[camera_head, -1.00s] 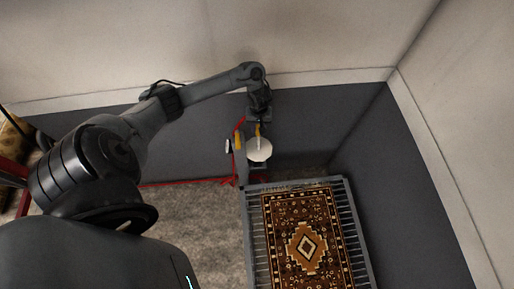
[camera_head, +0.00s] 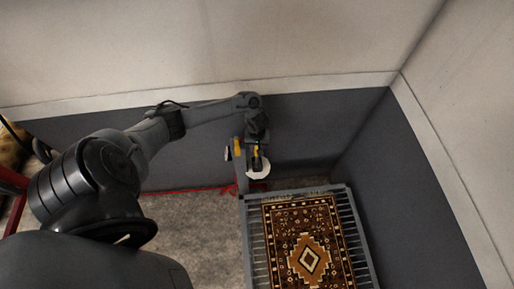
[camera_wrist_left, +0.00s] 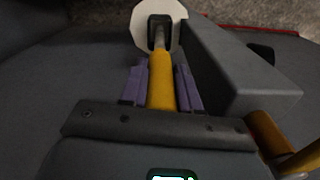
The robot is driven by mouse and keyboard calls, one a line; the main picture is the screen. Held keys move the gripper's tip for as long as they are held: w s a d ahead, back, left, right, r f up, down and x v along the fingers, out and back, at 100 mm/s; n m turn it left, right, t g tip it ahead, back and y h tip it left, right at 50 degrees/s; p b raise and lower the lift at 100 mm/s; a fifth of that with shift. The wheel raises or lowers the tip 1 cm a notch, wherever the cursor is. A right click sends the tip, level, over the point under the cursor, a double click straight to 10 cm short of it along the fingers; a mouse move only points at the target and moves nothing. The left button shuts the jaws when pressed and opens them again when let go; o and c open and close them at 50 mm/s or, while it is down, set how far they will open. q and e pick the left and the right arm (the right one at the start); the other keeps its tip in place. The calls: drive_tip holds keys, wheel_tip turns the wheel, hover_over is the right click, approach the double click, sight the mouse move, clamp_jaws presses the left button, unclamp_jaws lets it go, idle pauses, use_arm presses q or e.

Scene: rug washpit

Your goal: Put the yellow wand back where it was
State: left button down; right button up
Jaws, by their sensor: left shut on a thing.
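The yellow wand (camera_wrist_left: 162,82) is between the purple fingers of my left gripper (camera_wrist_left: 161,88), which is shut on it. In the head view my left gripper (camera_head: 257,146) is at the end of the arm, beside a grey post (camera_head: 241,178). A white disc (camera_head: 259,173) is at the wand's far end; it also shows in the left wrist view (camera_wrist_left: 140,35) behind a dark end piece. I cannot tell how the wand and post meet. A second yellow piece (camera_head: 237,147) is on the post's left side. My right gripper is not in view.
A patterned brown rug (camera_head: 310,258) lies on a slatted grey rack (camera_head: 360,245) at lower right. A dark grey wall (camera_head: 320,125) stands close behind the gripper. A large grey block (camera_wrist_left: 235,65) is close right of the wand. A red line (camera_head: 190,189) runs along the floor.

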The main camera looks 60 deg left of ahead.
use_arm(q)
drive_tip(key=shift+w+a, duration=0.1)
drive_tip(key=c, duration=0.8)
unclamp_jaws()
drive_tip(key=shift+f, duration=0.1)
